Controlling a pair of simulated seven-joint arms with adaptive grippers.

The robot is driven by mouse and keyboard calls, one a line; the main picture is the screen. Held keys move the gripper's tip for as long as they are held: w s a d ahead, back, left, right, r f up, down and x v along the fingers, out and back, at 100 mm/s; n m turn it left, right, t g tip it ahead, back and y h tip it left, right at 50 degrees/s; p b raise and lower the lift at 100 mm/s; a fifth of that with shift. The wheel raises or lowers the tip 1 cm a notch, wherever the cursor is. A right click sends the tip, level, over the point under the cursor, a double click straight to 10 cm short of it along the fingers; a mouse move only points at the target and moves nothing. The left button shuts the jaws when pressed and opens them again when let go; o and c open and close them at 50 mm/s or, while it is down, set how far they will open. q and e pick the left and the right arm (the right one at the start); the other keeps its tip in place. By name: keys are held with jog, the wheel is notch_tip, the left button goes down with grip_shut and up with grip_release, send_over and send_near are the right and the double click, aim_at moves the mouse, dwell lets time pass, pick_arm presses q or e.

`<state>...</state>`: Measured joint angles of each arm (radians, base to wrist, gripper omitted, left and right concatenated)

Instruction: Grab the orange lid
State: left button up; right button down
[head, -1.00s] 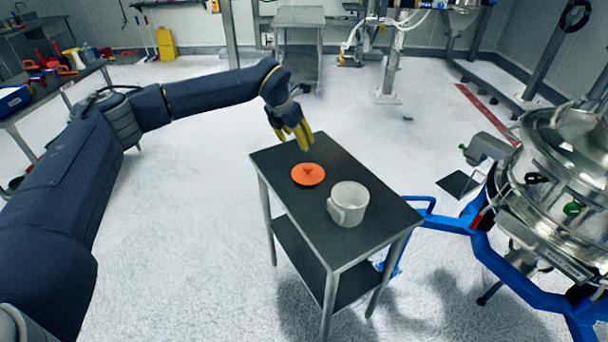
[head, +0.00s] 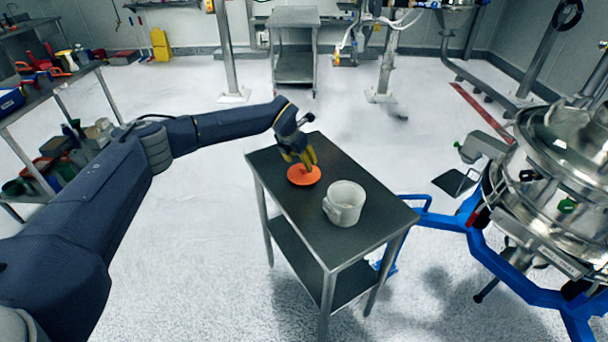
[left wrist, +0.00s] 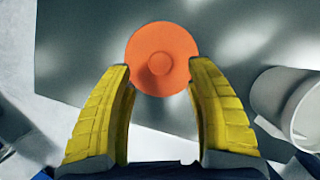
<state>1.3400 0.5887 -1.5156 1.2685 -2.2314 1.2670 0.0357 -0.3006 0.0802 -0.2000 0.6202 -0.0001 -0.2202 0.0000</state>
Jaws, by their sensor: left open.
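The orange lid (head: 305,177) is a round disc with a small knob in its middle, lying on the dark-topped table (head: 375,227). In the left wrist view the lid (left wrist: 145,62) shows just beyond the yellow fingertips, with its knob between their lines. My left gripper (head: 301,163) is open and empty, fingers pointing down just above the lid's far side; it also shows in the left wrist view (left wrist: 160,75). I cannot tell whether the fingers touch the lid. My right gripper is not in view.
A white mug (head: 344,205) stands on the table right of the lid; it also shows in the left wrist view (left wrist: 300,108). A steel sifter machine (head: 560,170) on a blue frame (head: 510,290) stands to the right.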

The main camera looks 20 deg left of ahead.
aim_at(303, 167)
pick_arm(q)
jog(key=shift+x, duration=2.55)
jog(key=shift+s, duration=0.1)
jog(key=shift+c, duration=0.2)
grip_shut()
